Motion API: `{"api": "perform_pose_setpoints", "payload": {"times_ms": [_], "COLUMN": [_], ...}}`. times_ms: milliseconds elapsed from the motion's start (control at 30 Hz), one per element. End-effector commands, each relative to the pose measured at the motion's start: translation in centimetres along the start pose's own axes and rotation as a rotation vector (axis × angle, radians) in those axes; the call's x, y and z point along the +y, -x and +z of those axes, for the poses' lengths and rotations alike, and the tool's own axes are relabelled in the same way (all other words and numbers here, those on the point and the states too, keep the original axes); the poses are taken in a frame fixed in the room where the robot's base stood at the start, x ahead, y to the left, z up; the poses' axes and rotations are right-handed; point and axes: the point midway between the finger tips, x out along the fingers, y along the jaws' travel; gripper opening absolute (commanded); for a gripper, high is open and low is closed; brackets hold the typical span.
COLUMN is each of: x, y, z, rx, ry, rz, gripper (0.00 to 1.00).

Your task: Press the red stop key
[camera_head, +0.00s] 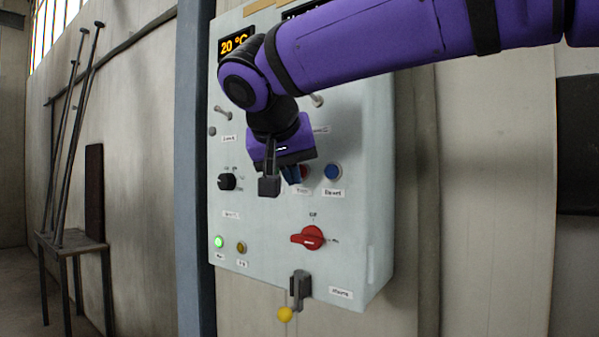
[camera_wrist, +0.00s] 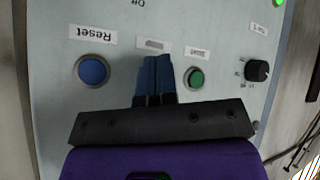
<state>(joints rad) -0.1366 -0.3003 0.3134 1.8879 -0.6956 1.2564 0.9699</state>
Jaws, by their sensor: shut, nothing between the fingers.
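The red stop key (camera_head: 304,172) shows as a sliver on the grey panel, partly covered by my gripper. In the wrist view it is hidden behind the fingers. My gripper (camera_head: 293,178) has its blue fingers together and empty, pointing at the panel over the stop key. In the wrist view the closed fingers (camera_wrist: 156,64) lie between the blue reset button and the green start button, just below the stop key's small label. I cannot tell whether the fingertips touch the key.
The blue reset button (camera_head: 332,172) and the green start button (camera_wrist: 196,78) flank the fingers closely. A black knob (camera_head: 227,182), a red rotary switch (camera_head: 308,238) and a lever with a yellow ball (camera_head: 285,314) are also on the panel.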

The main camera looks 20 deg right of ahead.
Motion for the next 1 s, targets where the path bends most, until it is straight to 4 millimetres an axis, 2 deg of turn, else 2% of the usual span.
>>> {"api": "perform_pose_setpoints", "payload": {"times_ms": [567, 1000], "x": [0.2, -0.6], "y": [-0.2, 0.9], "z": [-0.1, 0.6], "rx": [-0.001, 0.0], "ry": [-0.001, -0.001], "rz": [0.001, 0.001], "gripper": [0.0, 0.0]}}
